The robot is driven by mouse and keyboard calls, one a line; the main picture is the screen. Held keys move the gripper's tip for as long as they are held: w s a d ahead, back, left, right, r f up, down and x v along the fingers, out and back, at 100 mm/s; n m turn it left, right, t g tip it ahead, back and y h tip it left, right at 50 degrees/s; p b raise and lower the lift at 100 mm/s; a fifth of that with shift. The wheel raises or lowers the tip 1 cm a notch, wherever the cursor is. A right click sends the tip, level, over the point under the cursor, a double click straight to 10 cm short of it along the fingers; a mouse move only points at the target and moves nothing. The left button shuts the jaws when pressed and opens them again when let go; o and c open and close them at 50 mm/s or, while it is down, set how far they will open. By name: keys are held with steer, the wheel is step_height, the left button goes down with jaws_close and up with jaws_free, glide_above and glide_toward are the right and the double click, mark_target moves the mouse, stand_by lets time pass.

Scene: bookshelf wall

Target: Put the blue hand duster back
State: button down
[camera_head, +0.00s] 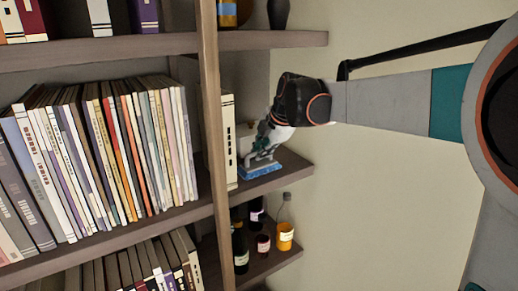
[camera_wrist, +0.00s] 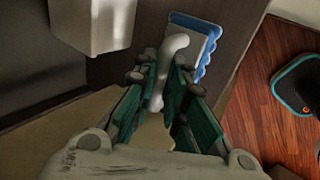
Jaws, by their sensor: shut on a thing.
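The blue hand duster (camera_head: 262,171) is at the small right-hand shelf (camera_head: 290,172), its blue pad low over the board. I cannot tell whether the pad touches the board. In the wrist view the duster shows a blue scalloped edge (camera_wrist: 196,22) and a white curved handle (camera_wrist: 174,44). My gripper (camera_head: 264,143) reaches in from the right and is shut on the handle. In the wrist view its teal fingers (camera_wrist: 164,92) stand on both sides of the handle.
A cream book (camera_head: 229,140) stands upright left of the duster, beside the wooden upright (camera_head: 212,130). A pale block (camera_wrist: 92,24) is left of the fingers in the wrist view. Several bottles (camera_head: 285,225) stand on the shelf below. Another shelf (camera_head: 270,40) is above.

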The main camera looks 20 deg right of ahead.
steer(key=shift+s+f, duration=0.1)
steer(key=shift+f, duration=0.05)
steer(key=c, duration=1.6)
jaws_free()
steer(key=b+v, duration=0.1)
steer(key=v, duration=1)
steer(key=s+f+m, duration=0.6)
steer(key=s+m, duration=0.1)
steer(key=s, duration=0.2)
steer(key=s+a+f+m+h, duration=0.1)
steer(key=s+f+m, duration=0.5)
steer(key=s, duration=0.3)
steer(key=s+f+m+t+h, duration=0.1)
steer(key=s+f+m, duration=0.6)
steer(key=s, duration=0.3)
steer(key=shift+a+m, duration=0.4)
steer(key=shift+m, duration=0.4)
steer(key=shift+w+f, duration=0.1)
steer(key=shift+f, duration=0.05)
